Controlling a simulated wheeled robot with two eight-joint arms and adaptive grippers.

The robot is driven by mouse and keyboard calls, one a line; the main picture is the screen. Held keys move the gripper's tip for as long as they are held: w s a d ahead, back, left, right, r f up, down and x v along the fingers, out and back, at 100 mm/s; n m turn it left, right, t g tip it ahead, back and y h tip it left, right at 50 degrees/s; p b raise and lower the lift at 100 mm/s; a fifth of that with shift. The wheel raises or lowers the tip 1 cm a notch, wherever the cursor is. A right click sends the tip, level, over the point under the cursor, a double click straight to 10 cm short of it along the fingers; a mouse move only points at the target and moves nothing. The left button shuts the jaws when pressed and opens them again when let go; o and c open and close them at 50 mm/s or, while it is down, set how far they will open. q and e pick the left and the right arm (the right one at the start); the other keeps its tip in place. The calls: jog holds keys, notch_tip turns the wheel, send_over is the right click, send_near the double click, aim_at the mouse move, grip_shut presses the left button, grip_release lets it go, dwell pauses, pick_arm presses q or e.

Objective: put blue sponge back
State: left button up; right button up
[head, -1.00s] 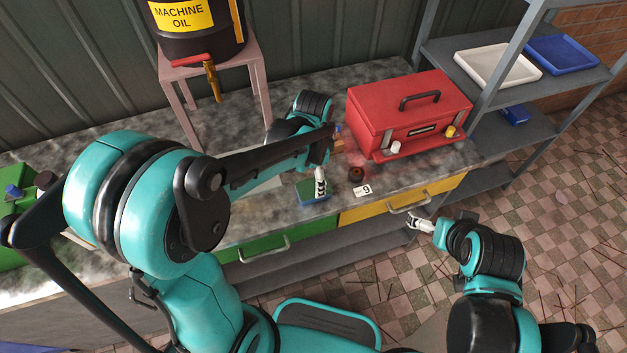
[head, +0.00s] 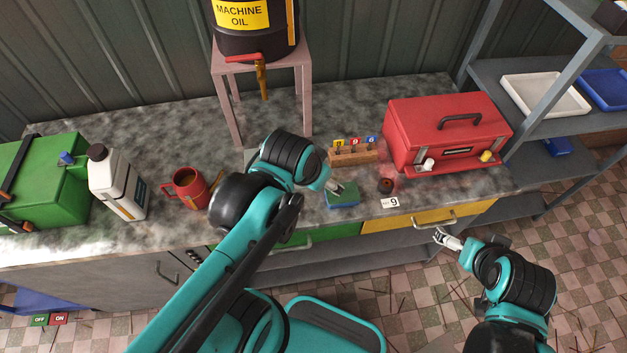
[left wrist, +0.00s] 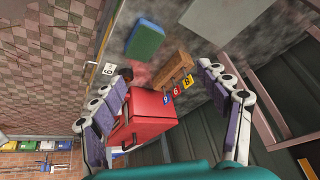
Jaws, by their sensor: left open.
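The blue and green sponge (head: 342,197) lies on the grey worktop near its front edge, above the green drawer. In the left wrist view the sponge (left wrist: 145,40) shows ahead of the fingertips, not between them. My left gripper (head: 335,186) is just above or beside the sponge's far side in the head view; contact cannot be told. Its two purple-padded fingers (left wrist: 164,77) are wide apart and empty in the wrist view. My right gripper (head: 440,237) is off the front of the counter by the yellow drawer, too small to tell open or shut.
A red toolbox (head: 440,130), a wooden rack with numbered tags (head: 352,157), a small dark round part (head: 385,185) and a "9" card (head: 390,202) stand close by. A red mug (head: 188,188) and white canister (head: 117,185) stand left. A small blue object (head: 557,147) lies on the shelf.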

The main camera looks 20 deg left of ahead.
pick_arm(q)
jog(key=shift+s+a+f+n+t, duration=0.1)
jog(key=shift+s+a+n+t, duration=0.1)
jog(key=shift+s+n+t, duration=0.35)
jog(key=shift+s+a+f+n+t, duration=0.1)
jog(key=shift+s+a+n+t, duration=0.2)
jog(key=shift+n, duration=0.35)
jog(key=shift+d, duration=0.1)
jog(key=shift+f+b, duration=1.05)
jog(key=shift+b, duration=0.05)
